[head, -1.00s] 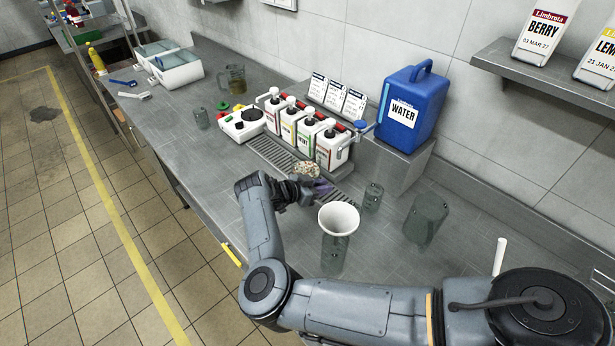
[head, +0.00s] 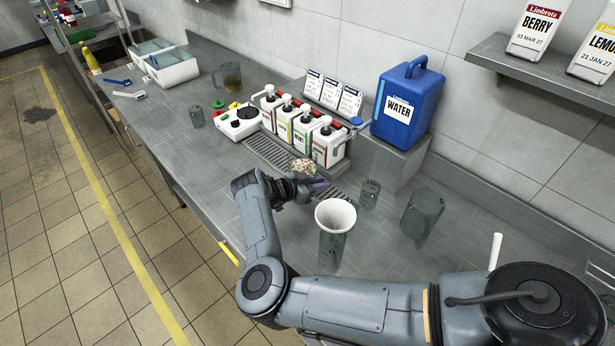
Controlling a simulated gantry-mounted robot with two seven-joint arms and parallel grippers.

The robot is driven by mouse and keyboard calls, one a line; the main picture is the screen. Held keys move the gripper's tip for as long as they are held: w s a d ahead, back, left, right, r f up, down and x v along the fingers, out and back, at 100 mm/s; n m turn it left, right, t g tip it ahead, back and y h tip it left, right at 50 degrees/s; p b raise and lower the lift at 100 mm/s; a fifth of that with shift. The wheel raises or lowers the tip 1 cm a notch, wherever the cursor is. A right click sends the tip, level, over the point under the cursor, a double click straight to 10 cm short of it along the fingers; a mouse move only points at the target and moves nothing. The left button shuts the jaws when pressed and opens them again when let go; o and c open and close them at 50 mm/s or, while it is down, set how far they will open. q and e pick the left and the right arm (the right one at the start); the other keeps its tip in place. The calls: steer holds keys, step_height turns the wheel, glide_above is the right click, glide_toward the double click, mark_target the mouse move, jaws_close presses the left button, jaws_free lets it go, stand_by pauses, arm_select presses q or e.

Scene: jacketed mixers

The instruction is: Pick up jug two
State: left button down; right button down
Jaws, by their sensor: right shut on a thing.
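My right gripper (head: 311,189) is low over the counter, in front of the pump bottles, shut on a small purple thing (head: 320,185) that its fingers mostly hide. A speckled beige thing (head: 302,170) shows just behind the fingers; I cannot tell whether it touches them. A large clear jug (head: 423,214) stands empty to the right. A clear vessel (head: 331,252) with a white funnel (head: 335,215) in its top stands nearer. A jug with brown liquid (head: 230,77) stands at the back left. No label that I can read marks jug two. My left gripper is out of view.
A small clear beaker (head: 369,193) stands between the funnel and the large jug. Pump bottles (head: 303,131) stand behind the drip grate (head: 267,152), with a blue water container (head: 407,105) on a raised block. Open counter lies at front left.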

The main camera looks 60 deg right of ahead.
steer(key=shift+r, duration=0.15)
steer(key=f+b+v, duration=0.2)
steer(key=v, duration=0.7)
steer(key=w+a+f+b+v, duration=0.1)
steer(key=v, duration=0.8)
steer(key=shift+f+b, duration=0.35)
steer(key=shift+f, duration=0.05)
steer(key=shift+s+a, duration=0.15)
